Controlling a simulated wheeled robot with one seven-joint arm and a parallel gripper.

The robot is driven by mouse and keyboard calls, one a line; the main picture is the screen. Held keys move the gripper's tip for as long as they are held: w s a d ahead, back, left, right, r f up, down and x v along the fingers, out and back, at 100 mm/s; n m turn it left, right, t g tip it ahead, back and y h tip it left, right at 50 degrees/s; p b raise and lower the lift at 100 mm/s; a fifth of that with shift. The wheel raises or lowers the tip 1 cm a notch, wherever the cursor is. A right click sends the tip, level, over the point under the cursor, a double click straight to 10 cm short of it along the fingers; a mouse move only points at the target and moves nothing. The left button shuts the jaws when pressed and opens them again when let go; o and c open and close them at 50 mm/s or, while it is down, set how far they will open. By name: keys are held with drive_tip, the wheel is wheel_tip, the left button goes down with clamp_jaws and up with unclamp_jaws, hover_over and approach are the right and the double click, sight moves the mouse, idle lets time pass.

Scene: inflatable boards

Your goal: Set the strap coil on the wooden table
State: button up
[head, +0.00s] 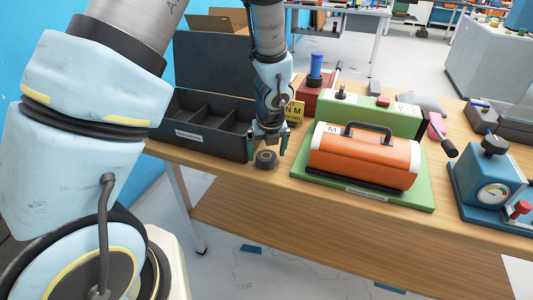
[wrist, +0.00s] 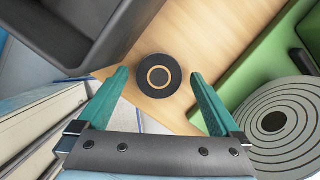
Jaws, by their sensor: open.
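The strap coil (head: 265,159) is a small dark round roll with a tan ring on its face. It rests flat on the wooden table (head: 228,170), close to the front edge. In the wrist view the coil (wrist: 158,76) lies between and just beyond my fingertips, with a gap on both sides. My gripper (head: 268,146) points down over the coil with its teal fingers spread and nothing held. The table (wrist: 205,25) also shows in the wrist view.
A dark compartment box (head: 205,137) stands just left of the coil. An orange case (head: 363,157) on a green board (head: 415,193) is to the right. A blue gauge unit (head: 487,185) is at far right.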

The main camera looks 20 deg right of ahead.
drive_tip(key=v, duration=1.1)
drive_tip(key=a+r+m, duration=0.2)
drive_tip(key=a+m, duration=1.3)
drive_tip(key=m, duration=0.2)
drive_tip(key=a+r+m+g, duration=0.1)
drive_tip(key=a+r+m, duration=0.1)
drive_tip(key=a+m, duration=1.2)
drive_tip(key=m, duration=0.4)
drive_tip(key=shift+s+a+r, duration=0.2)
drive_tip(key=shift+s+a, duration=0.1)
drive_tip(key=shift+a, duration=0.05)
